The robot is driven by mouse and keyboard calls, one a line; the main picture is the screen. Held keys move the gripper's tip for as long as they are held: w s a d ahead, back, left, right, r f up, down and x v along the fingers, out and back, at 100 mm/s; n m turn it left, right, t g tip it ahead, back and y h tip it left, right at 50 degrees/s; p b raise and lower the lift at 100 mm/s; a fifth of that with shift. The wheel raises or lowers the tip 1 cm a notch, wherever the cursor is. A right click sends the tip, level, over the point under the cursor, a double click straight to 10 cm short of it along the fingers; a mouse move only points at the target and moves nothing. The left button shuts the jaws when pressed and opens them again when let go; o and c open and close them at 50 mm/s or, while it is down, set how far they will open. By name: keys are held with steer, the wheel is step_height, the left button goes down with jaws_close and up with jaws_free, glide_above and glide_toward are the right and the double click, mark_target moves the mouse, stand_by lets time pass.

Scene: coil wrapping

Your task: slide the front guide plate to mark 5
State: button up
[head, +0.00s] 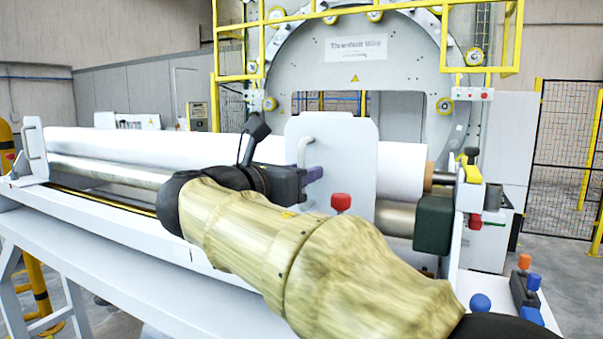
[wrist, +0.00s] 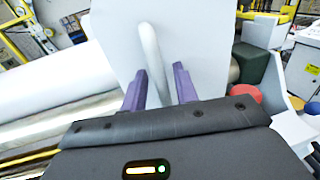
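The white guide plate (head: 345,145) with a bar handle (head: 303,152) stands upright across the roll, right of centre in the head view. I take it as the front guide plate; it also fills the upper middle of the wrist view (wrist: 205,45). My gripper (head: 312,175) is at this handle. In the wrist view its two purple fingers (wrist: 161,82) stand either side of the handle (wrist: 151,60), with a gap visible at the right finger. They look open around it, not clamped. I cannot make out mark 5 or any scale.
A white film roll (head: 150,147) lies behind the rail, above a metal roller (head: 110,171). The wrapping ring (head: 405,50) stands behind.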

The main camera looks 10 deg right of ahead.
steer(key=b+v, duration=0.4)
steer(key=v, duration=1.3)
steer(key=shift+s, duration=0.2)
steer(key=shift+a, duration=0.1)
